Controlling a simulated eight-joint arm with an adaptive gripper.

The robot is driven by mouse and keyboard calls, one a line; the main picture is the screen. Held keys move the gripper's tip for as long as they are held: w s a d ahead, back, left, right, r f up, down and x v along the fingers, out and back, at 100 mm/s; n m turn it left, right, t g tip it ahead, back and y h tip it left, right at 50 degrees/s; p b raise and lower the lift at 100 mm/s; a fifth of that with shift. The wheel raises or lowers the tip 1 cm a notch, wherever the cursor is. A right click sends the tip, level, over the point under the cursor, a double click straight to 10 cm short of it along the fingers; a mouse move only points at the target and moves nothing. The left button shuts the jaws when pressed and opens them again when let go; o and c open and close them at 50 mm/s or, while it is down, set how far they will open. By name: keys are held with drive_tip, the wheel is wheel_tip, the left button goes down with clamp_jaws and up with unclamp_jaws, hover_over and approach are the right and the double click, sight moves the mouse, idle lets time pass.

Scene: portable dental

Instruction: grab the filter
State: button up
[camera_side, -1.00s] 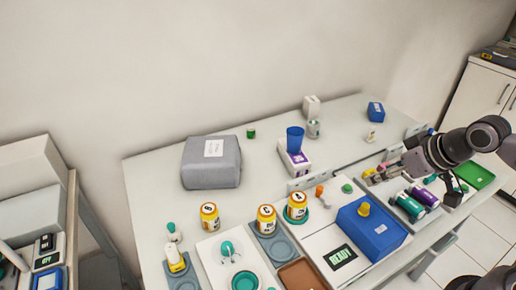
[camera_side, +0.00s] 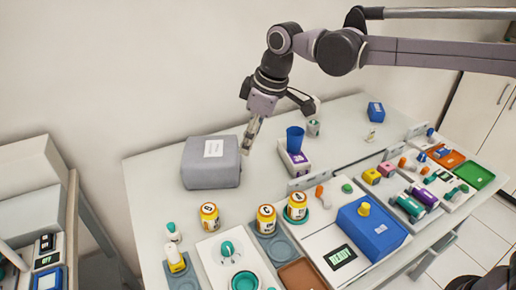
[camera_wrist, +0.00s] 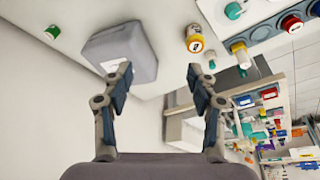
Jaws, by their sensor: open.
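No object is clearly recognisable as the filter. My gripper (camera_side: 247,147) is open and empty above the back of the table, just right of the grey soft-looking case (camera_side: 211,163) with a white label. In the wrist view, my gripper's two fingers (camera_wrist: 160,74) stand wide apart.
A blue cup (camera_side: 295,138) stands on a white and purple box (camera_side: 295,162) right of my gripper. Several yellow bottles stand in front, including one (camera_side: 209,215) on bare table. A blue box (camera_side: 372,230) stands at front right. The table between the case and bottles is clear.

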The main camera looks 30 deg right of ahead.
drive_tip(key=w+a+f+n+g, duration=0.1)
drive_tip(key=a+f+n, duration=0.15)
drive_tip(key=a, duration=0.35)
drive_tip(key=w+a+f+n, duration=0.1)
drive_tip(key=w+a+f, duration=0.15)
drive_tip(key=a, duration=0.35)
drive_tip(key=n+g, duration=0.2)
drive_tip(key=n, duration=0.1)
hover_over(172, 225)
wheel_tip(172, 225, down, 8)
drive_tip(key=shift+a+f, duration=0.2)
drive_tip(key=shift+f, duration=4.8)
drive_tip(key=c, duration=1)
